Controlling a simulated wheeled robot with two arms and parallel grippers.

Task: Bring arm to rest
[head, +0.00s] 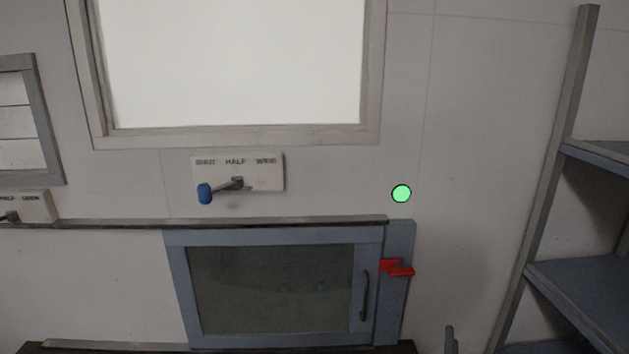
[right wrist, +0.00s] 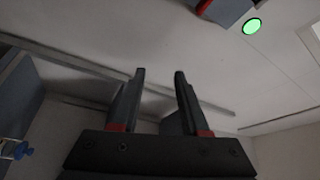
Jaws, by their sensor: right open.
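My right gripper (right wrist: 159,75) is open in the right wrist view, its two dark fingers apart with nothing between them. In the head view only a small grey tip of my right gripper (head: 450,341) shows at the bottom edge, right of the blue-grey cabinet door (head: 178,290). The tip appears apart from the door and its red latch (head: 397,268). The door looks closed, with a dark window and an upright handle (head: 365,296). My left gripper is in neither view.
A lever with a blue knob (head: 205,194) sits on a labelled plate (head: 265,172) above the door. A bright green disc (head: 401,193) shows on the wall, and also in the right wrist view (right wrist: 252,26). Shelves (head: 590,285) stand at the right.

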